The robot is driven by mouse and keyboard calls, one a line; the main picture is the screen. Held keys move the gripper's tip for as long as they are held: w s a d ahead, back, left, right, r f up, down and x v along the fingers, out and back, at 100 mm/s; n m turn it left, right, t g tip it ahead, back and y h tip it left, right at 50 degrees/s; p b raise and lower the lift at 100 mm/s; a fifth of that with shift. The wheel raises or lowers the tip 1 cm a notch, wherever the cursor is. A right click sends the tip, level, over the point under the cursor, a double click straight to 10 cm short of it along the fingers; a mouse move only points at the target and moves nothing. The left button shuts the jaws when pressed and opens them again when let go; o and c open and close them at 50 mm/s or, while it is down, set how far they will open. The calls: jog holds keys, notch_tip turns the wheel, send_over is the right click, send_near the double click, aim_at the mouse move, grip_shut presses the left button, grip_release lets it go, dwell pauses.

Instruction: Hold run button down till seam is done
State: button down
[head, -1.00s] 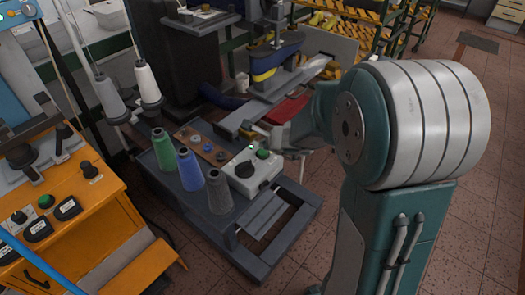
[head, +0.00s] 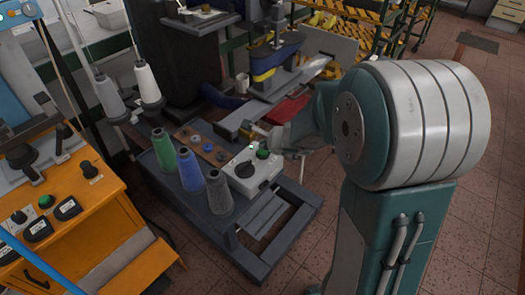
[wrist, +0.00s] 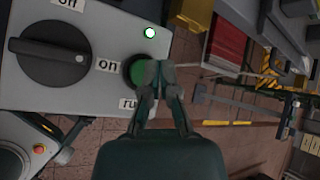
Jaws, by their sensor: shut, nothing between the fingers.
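A pale grey control box (head: 262,179) stands on the dark low stand and carries a black knob (head: 245,169) and a green run button (head: 262,154). In the wrist view the knob (wrist: 50,52) is at the left, beside the word "on". The green button (wrist: 134,72) is right of it, above a partly hidden "run" label. My gripper (wrist: 158,72) is shut and empty, its fingertips overlapping the button's right side. I cannot tell whether the button is pressed in. A small lamp (wrist: 150,33) above the button is lit. The seam is not visible.
Green (head: 163,150), blue (head: 189,169) and grey (head: 219,191) thread cones stand left of the box. A machine arm with blue and yellow parts (head: 268,66) rises behind it. An orange cabinet (head: 95,215) is at the left. Open tiled floor lies to the right.

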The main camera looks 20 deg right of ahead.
jog(key=shift+f, duration=0.15)
jog(key=shift+f, duration=0.2)
